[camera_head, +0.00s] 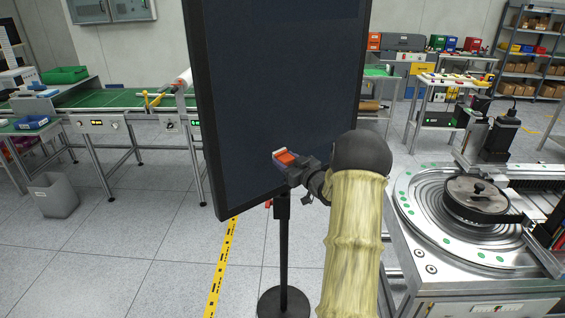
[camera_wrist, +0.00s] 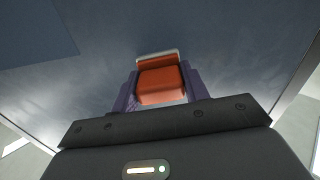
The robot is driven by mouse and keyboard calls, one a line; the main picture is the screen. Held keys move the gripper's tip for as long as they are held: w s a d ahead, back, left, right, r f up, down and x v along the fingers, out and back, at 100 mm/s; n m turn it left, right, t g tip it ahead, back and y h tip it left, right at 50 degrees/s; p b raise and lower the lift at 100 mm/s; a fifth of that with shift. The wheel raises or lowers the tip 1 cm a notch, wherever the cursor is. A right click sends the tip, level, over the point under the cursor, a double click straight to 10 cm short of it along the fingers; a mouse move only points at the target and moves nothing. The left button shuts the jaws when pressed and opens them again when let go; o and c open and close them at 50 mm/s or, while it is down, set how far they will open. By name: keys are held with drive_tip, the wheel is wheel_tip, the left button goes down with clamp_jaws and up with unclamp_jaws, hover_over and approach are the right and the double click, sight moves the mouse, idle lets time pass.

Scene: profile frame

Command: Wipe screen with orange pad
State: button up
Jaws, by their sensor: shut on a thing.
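The dark screen (camera_head: 270,95) stands upright on a black post with a round base in the head view. It fills most of the wrist view (camera_wrist: 95,70), where hazy smudges show on its surface. My gripper (camera_head: 283,160) is at the lower right part of the screen. It is shut on the orange pad (camera_wrist: 160,82), with a purple finger on each side in the wrist view. The pad (camera_head: 284,157) has a pale front edge that faces the screen. I cannot tell whether that edge touches the screen.
A machine with a round metal turntable (camera_head: 420,215) stands close at the right. A green-topped conveyor table (camera_head: 110,98) is at the left, with a grey bin (camera_head: 53,195) in front. Shelves and work tables are at the back right. The floor at lower left is clear.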

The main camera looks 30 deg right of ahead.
drive_tip(key=shift+w+d, duration=0.1)
drive_tip(key=shift+d, duration=0.75)
drive_tip(key=shift+r, duration=0.1)
drive_tip(key=shift+w+r+p, duration=0.1)
drive_tip(key=shift+r+p, duration=0.6)
drive_tip(key=shift+r, duration=0.35)
drive_tip(key=shift+a, duration=0.1)
drive_tip(key=shift+a, duration=0.4)
drive_tip(key=shift+s+a+f+b, duration=0.15)
drive_tip(key=shift+a+b, duration=0.3)
drive_tip(key=shift+a, duration=0.25)
drive_tip(key=shift+s+a+r+b, duration=0.15)
drive_tip(key=shift+a+b, duration=0.25)
drive_tip(key=shift+a, duration=0.25)
drive_tip(key=shift+f, duration=0.1)
